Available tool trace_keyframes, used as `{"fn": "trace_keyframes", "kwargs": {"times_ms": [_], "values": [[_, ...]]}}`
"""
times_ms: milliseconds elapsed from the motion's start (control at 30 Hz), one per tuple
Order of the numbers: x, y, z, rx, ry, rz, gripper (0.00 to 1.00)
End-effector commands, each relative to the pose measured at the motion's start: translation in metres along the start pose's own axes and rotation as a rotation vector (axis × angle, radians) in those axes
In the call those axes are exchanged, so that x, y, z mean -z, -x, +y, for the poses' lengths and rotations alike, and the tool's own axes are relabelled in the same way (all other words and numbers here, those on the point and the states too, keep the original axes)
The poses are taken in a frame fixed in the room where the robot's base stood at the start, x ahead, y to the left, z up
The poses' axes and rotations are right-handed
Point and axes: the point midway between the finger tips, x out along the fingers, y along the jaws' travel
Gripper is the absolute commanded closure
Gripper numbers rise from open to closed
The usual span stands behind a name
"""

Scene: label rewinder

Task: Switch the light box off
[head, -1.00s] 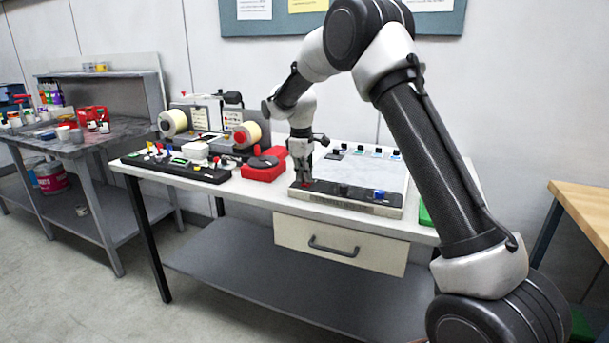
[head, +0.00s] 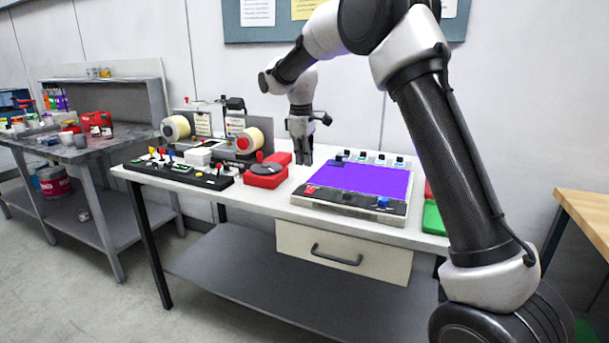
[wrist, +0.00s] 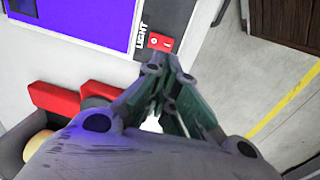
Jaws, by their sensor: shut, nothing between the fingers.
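The light box (head: 360,181) lies on the white table, and its flat top panel glows violet. Its red rocker switch (head: 310,189) is at the left end of the black front strip. In the wrist view the red switch (wrist: 160,42) shows beside the word LIGHT, just past my fingertips. My gripper (head: 302,161) is shut and empty, pointing down above the table near the box's left side. In the wrist view the closed fingers (wrist: 158,68) overlap the lower edge of the switch in the picture; contact cannot be seen there, but the head view shows them raised.
A blue knob (head: 382,202) sits on the same front strip. A red base with a dark disc (head: 266,171) stands left of the box, beside a black control panel (head: 180,171) and the rewinder rolls. Green and red pads lie at the right.

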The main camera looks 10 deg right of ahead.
Motion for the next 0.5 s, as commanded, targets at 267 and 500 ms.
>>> {"fn": "trace_keyframes", "kwargs": {"times_ms": [267, 500], "values": [[0.0, 0.044, 0.0, 0.0, 0.0, 0.0, 1.0], [0.0, 0.053, 0.0, 0.001, 0.001, -0.001, 1.0]]}}
